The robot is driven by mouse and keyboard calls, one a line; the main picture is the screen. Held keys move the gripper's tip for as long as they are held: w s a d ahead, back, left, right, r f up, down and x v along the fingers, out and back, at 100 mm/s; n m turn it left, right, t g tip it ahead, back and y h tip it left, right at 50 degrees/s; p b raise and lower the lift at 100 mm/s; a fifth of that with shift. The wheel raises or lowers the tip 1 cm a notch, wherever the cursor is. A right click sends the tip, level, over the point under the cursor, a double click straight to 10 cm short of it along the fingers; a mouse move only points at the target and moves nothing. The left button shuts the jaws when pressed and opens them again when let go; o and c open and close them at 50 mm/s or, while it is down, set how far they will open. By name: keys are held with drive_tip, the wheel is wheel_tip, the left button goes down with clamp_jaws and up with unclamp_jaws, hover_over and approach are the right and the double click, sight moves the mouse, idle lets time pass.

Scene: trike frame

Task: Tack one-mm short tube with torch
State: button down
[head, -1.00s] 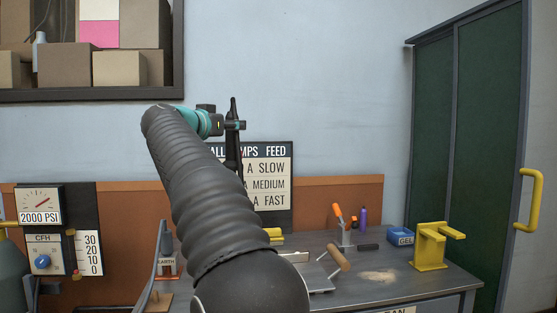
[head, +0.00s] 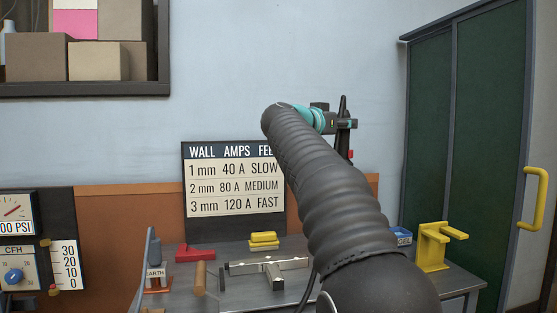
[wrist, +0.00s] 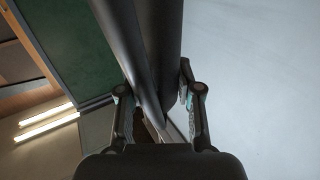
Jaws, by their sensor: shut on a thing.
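My gripper (head: 344,124) is raised in front of the wall, well above the bench. It is shut on a dark torch (head: 343,105), which stands roughly upright in the jaws. A small red part shows low on the torch. In the wrist view, dark rounded bodies of the torch (wrist: 150,45) run between the two fingers. On the bench, a short tube (head: 274,277) lies end-on to a longer steel tube (head: 295,263), forming a T. Whether they touch or have a gap is too small to tell.
An earth clamp stand (head: 155,275), a red angled block (head: 196,254), yellow blocks (head: 263,240) and a wooden-handled tool (head: 200,277) surround the tubes. A wall chart (head: 235,190) reads 1 mm, 40 A, SLOW. A yellow stand (head: 434,247) is at right. My arm hides part of the bench.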

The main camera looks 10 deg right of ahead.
drive_tip(key=shift+w+a+f, duration=0.1)
drive_tip(key=shift+a+f, duration=0.1)
drive_tip(key=shift+a, duration=0.15)
drive_tip(key=w+a+f+n+t+y+b, duration=0.2)
drive_tip(key=a+f+t, duration=0.15)
drive_tip(key=a, duration=0.65)
drive_tip(key=w+a+f+n+t+y+b, duration=0.2)
drive_tip(key=a+f, duration=0.3)
drive_tip(key=a, duration=0.6)
drive_tip(key=shift+g, duration=0.25)
wheel_tip(320, 180, down, 6)
drive_tip(key=b, duration=0.7)
drive_tip(key=shift+d+b, duration=0.15)
drive_tip(key=shift+b, duration=0.25)
drive_tip(key=shift+r, duration=0.1)
drive_tip(key=shift+p, duration=0.6)
drive_tip(key=shift+f, duration=0.45)
idle(0.7)
wheel_tip(320, 180, up, 7)
drive_tip(key=p, duration=0.9)
drive_tip(key=shift+r+p, duration=0.15)
drive_tip(key=shift+p, duration=0.25)
idle(0.4)
